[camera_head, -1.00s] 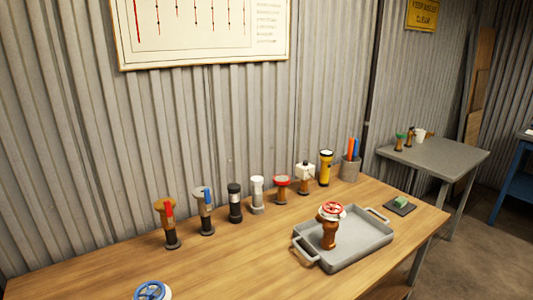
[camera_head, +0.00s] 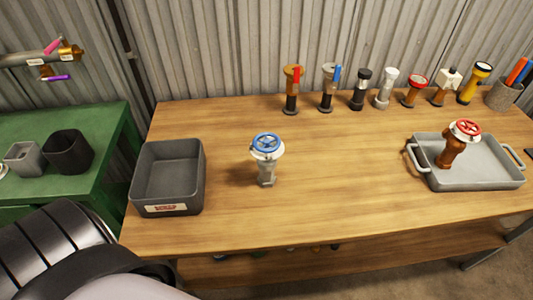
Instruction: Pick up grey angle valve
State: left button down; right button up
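A grey angle valve (camera_head: 266,174) with a white collar and a blue handwheel (camera_head: 266,143) stands upright on the wooden table, left of its middle. It stands apart from everything else, to the right of a dark grey bin. Neither gripper shows in the head view. A dark and white part of my own body fills the lower left corner, well away from the valve.
An open, empty-looking dark grey bin (camera_head: 168,178) stands at the table's left. A grey tray (camera_head: 490,174) at the right holds a brown valve with a red handwheel (camera_head: 464,131). Several fittings line the back edge. The table between bin and tray is otherwise clear.

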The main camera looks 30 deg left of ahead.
aim_at(266, 178)
jog(key=k+j+u, duration=0.1)
jog(key=j, duration=0.25)
jog(key=k+j, duration=0.2)
jog(key=j, duration=0.15)
jog(key=k+j+u, duration=0.15)
jog(key=j, duration=0.2)
